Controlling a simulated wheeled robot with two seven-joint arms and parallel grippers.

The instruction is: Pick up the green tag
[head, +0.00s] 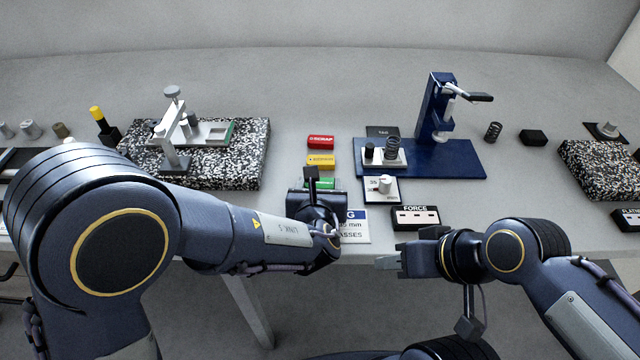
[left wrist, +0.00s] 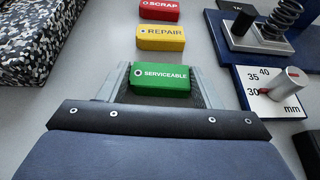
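The green tag (head: 324,183), marked SERVICEABLE, lies on the table in front of the yellow and red tags. In the left wrist view the green tag (left wrist: 161,77) sits between the two fingers of my left gripper (left wrist: 160,84). The fingers are open, one on each side of it, with small gaps that seem to remain. In the head view my left gripper (head: 317,190) partly hides the tag. My right gripper (head: 386,262) is off the front edge of the table, with nothing visible in it; its finger gap is not clear.
The yellow REPAIR tag (head: 320,161) and red SCRAP tag (head: 320,141) lie behind. A speckled slab (head: 240,165) with a fixture is left. A blue press base (head: 460,160), a white scale card (head: 382,196) and a black FORCE box (head: 415,218) are right.

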